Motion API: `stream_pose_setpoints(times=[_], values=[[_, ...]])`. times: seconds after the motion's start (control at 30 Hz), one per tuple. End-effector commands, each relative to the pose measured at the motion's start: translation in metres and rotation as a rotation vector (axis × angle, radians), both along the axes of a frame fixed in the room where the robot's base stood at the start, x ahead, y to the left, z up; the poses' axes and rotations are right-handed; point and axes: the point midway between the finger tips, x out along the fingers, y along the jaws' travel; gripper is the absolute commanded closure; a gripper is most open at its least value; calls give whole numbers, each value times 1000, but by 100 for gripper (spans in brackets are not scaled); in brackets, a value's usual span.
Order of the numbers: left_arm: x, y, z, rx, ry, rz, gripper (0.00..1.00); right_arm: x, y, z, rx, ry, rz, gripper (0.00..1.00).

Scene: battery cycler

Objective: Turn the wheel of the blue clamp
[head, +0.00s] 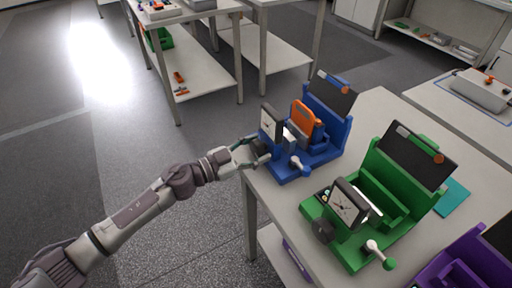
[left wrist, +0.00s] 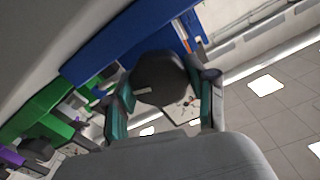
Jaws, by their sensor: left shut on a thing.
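The blue clamp (head: 325,150) stands near the left edge of the table, with a dial gauge (head: 270,123), a white-tipped lever (head: 298,164) and an orange block (head: 306,118) in it. My left gripper (head: 252,154) reaches in from the left to the side of the clamp below the gauge. In the left wrist view, its two green-padded fingers stand on either side of the dark round wheel (left wrist: 160,77) and are shut on it. In the head view the wheel is mostly hidden by the gripper. My right gripper is not in view.
A green clamp (head: 390,188) with its own gauge, wheel (head: 323,230) and lever stands nearer on the same table (head: 290,215). A purple clamp (head: 462,265) is at the lower right. Open floor lies left of the table. Other benches stand at the back.

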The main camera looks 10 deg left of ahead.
Motion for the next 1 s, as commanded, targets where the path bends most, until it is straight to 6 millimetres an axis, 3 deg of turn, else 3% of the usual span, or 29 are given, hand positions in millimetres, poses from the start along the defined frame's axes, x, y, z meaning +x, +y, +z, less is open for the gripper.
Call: stream_pose_setpoints(times=[0.33, 0.37, 0.5, 0.83, 1.0], values=[[0, 0, 0, 2, -3, 0, 78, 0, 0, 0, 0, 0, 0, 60], [0, 0, 0, 3, -3, 0, 42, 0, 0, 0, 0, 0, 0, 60], [0, 0, 0, 3, -2, 0, 19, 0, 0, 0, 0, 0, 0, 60], [-1, 1, 0, 3, -2, 0, 18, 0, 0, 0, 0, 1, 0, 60], [-11, 15, -2, 4, 0, 1, 18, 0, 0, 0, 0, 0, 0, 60]])
